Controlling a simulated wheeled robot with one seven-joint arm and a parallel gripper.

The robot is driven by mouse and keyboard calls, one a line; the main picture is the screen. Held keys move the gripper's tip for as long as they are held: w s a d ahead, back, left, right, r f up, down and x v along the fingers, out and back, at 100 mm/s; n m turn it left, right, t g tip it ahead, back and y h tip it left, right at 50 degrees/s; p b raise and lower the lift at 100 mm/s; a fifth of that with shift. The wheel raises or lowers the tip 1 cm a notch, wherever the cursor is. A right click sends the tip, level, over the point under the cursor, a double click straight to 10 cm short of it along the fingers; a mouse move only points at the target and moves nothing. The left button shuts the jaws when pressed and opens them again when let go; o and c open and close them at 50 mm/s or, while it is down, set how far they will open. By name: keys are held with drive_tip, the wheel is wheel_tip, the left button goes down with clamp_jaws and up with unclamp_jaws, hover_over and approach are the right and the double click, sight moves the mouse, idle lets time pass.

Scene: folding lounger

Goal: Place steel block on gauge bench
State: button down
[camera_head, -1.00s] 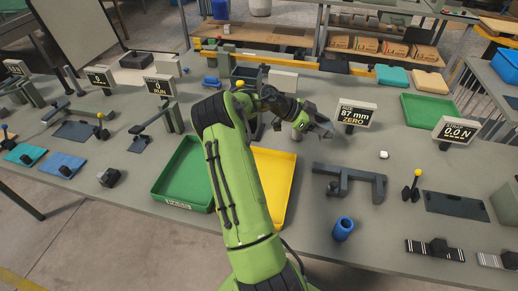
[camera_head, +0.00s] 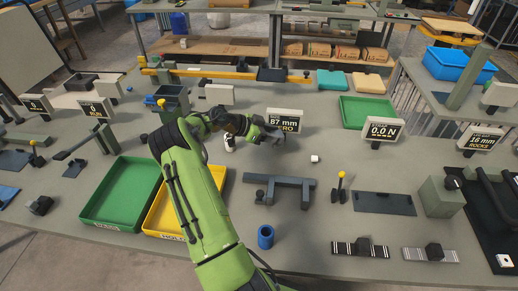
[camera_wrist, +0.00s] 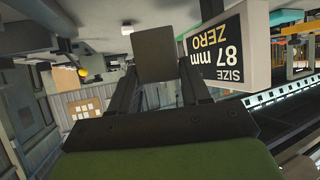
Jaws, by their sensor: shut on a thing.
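My gripper (camera_wrist: 156,76) is shut on a plain grey-brown block (camera_wrist: 155,53), seen between its fingertips in the wrist view. I take this to be the steel block. In the head view my gripper (camera_head: 276,133) is above the bench, in front of the "SIZE 87 mm ZERO" display (camera_head: 285,122); the block is hard to make out there. The display also shows upside down in the wrist view (camera_wrist: 215,52), right of the block. A dark U-shaped gauge frame (camera_head: 278,181), probably the gauge bench, lies nearer than my gripper, with its two arms toward the front.
A green tray (camera_head: 120,193) and a yellow tray (camera_head: 165,217) stand left, beside my arm. A blue cup (camera_head: 265,237) is in front of the frame. A white cube (camera_head: 315,159) and a yellow-knobbed lever (camera_head: 341,186) are to its right. A force display (camera_head: 380,130) stands farther right.

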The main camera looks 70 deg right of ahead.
wheel_tip(320, 180, down, 6)
drive_tip(key=shift+f, duration=0.1)
drive_tip(key=shift+f+b, duration=0.1)
drive_tip(key=shift+b, duration=0.35)
drive_tip(key=c, duration=0.5)
unclamp_jaws()
